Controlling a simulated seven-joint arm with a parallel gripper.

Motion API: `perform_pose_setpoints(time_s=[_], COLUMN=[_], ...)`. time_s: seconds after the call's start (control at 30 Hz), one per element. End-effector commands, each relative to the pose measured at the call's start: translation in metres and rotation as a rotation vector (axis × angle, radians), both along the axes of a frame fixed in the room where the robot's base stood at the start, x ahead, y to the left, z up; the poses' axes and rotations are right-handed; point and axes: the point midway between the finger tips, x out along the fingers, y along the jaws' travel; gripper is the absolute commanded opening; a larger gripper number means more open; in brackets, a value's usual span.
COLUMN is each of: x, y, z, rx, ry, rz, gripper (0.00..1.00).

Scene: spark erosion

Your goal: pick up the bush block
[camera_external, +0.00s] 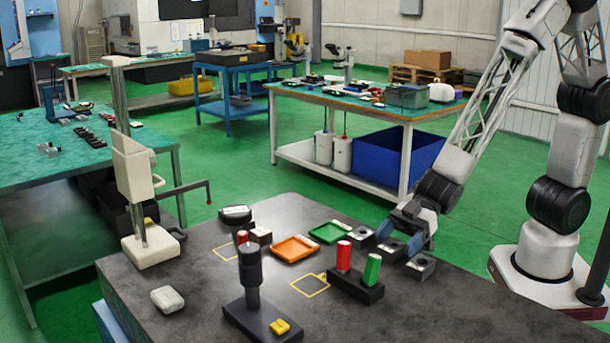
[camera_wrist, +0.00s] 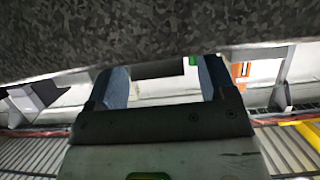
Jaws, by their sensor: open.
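Three small dark blocks with pale round tops stand in a row at the table's right side: a far one (camera_external: 361,233), a middle one (camera_external: 391,250) and a near one (camera_external: 421,267). I cannot tell for sure which is the bush block. My gripper (camera_external: 401,237) is low over this row, its blue fingers apart, close to the middle block. In the wrist view my gripper (camera_wrist: 162,82) is open, and a dark block face (camera_wrist: 160,70) shows between and beyond the fingers. Whether either finger touches it cannot be told.
A dark holder (camera_external: 355,286) with red and green cylinders stands left of the near block. Green (camera_external: 329,232) and orange (camera_external: 295,249) trays lie farther left. A black upright stand (camera_external: 252,280) and a pale height gauge (camera_external: 138,200) rise from the dark table. The front right is clear.

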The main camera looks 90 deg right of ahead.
Motion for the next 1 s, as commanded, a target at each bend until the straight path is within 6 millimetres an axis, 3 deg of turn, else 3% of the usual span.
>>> perform_pose_setpoints(time_s=[0.67, 1.0], x=[0.0023, 0.0022], y=[0.0021, 0.0021], z=[-0.0013, -0.0013], rx=[0.0, 0.0], ry=[0.0, 0.0], rz=[0.0, 0.0], gripper=[0.77, 0.24])
